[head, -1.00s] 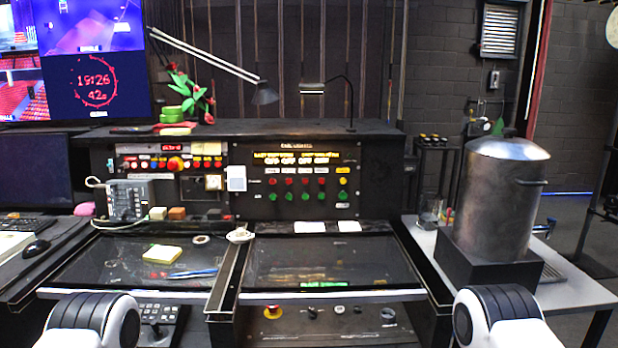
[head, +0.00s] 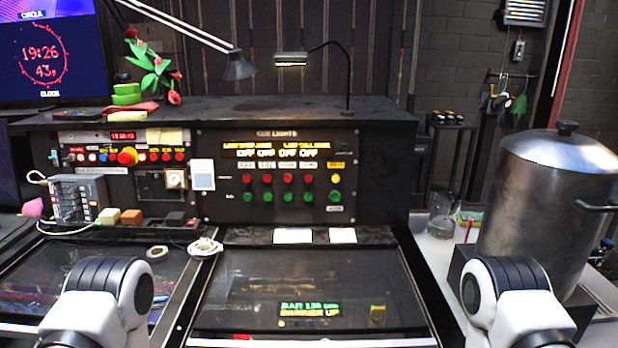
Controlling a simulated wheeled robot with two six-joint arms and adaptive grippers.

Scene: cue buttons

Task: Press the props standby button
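The cue lights panel (head: 220,205) stands upright at the back of the desk. It has a row of red buttons (head: 288,179) above a row of green buttons (head: 288,197). A yellow button (head: 336,179) and a green one below it sit in the right column. Amber displays (head: 276,150) above them read mostly OFF. The small labels are too blurred to tell which column is props. My left and right arm links show at the lower left and lower right, well short of the panel. Neither gripper's fingers are in view.
A glass-topped desk surface (head: 300,275) lies in front of the panel. A second panel with a big red-orange knob (head: 127,156) is at left. A gooseneck lamp (head: 291,59) stands above.

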